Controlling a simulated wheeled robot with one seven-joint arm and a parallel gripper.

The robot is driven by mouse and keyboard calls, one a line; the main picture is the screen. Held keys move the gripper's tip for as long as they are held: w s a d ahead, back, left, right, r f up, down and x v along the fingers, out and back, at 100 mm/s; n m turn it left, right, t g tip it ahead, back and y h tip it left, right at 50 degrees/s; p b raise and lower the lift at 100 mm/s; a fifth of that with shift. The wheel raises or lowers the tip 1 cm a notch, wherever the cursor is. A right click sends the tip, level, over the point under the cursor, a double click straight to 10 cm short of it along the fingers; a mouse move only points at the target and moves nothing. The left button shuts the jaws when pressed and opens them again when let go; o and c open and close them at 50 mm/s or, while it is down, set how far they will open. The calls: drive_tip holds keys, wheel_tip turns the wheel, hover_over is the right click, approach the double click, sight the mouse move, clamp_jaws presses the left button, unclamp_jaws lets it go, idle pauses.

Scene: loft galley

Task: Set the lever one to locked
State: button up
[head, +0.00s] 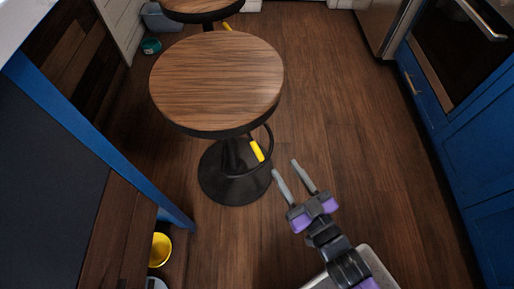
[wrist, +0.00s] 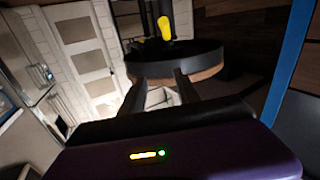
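A yellow lever (head: 257,151) sticks out below the seat of the near round stool (head: 217,80), on its right front side. A second yellow lever (head: 227,26) shows under the farther stool (head: 202,8). No label tells which is lever one. My gripper (head: 285,167) is open and empty, just right of and below the near lever in the head view, not touching it. In the wrist view, a stool appears upside down, with a yellow lever (wrist: 166,27) beside its dark post, beyond my two spread fingers. Neither lever's set position can be read.
The near stool's round black base (head: 235,188) stands on the wooden floor. A blue-edged counter end (head: 100,140) is at left, with a yellow bowl (head: 160,249) beside it. Blue cabinets (head: 480,150) and an oven line the right. Floor between is clear.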

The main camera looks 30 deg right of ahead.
sight(260, 155)
drive_tip(key=shift+n+y, duration=0.3)
drive_tip(key=shift+y, duration=0.4)
drive_tip(key=w+f, duration=0.1)
drive_tip(key=f, duration=0.1)
drive_tip(key=w+a+f, duration=0.1)
drive_tip(key=w+f, duration=0.3)
drive_tip(key=shift+a+f, duration=0.15)
drive_tip(key=shift+f, duration=0.2)
drive_tip(key=shift+w+r, duration=0.15)
drive_tip(key=shift+r, duration=0.1)
drive_tip(key=w+b, duration=0.1)
drive_tip(key=w, duration=0.6)
drive_tip(key=shift+w+a, duration=0.1)
drive_tip(key=shift+w, duration=0.15)
drive_tip(key=shift+c, duration=0.2)
clamp_jaws()
